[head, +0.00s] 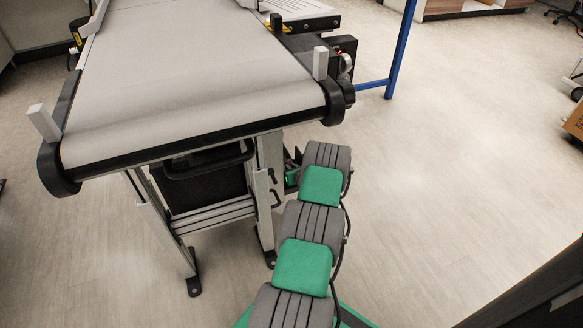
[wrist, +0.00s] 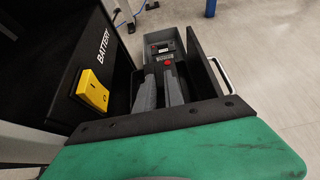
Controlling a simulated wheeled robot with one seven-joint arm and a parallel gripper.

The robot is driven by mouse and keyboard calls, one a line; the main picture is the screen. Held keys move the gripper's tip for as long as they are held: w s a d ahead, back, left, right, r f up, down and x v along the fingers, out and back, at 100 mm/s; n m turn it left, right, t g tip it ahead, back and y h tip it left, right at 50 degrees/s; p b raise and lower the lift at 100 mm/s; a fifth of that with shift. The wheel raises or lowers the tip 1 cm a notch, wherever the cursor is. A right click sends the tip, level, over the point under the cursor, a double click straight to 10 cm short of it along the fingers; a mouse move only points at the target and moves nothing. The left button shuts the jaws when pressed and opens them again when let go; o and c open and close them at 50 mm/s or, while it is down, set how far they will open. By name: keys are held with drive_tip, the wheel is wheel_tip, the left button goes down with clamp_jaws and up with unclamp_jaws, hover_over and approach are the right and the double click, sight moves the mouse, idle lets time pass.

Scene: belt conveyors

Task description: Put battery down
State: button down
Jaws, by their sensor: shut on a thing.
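In the wrist view, the battery (wrist: 164,51) is a dark block with red parts on top. It sits low within a grey-walled drawer or tray (wrist: 197,73) that has a light handle on its right side. My gripper (wrist: 163,80) reaches into this drawer with its two grey fingers close together, shut on the battery. The fingers and my own wrist hide the battery's near part, and I cannot tell whether its underside touches the drawer floor. In the head view, my arm reaches under the right side of the conveyor, and the gripper and battery are hidden there.
Left of the drawer, a black panel labelled BATTERY (wrist: 112,62) carries a yellow switch (wrist: 94,90). The conveyor belt (head: 190,75) is bare above my arm. A blue post (head: 401,50) stands behind to the right. The floor (head: 440,170) on the right is clear.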

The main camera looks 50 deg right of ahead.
drive_tip(key=shift+w+d, duration=0.1)
drive_tip(key=shift+d, duration=0.05)
drive_tip(key=c, duration=1.8)
unclamp_jaws()
drive_tip(key=shift+f, duration=0.1)
drive_tip(key=o, duration=0.3)
drive_tip(key=shift+o, duration=0.2)
drive_tip(key=shift+r, duration=0.2)
drive_tip(key=p+v, duration=0.4)
drive_tip(key=v, duration=0.8)
drive_tip(key=shift+p, duration=0.3)
drive_tip(key=shift+f, duration=0.1)
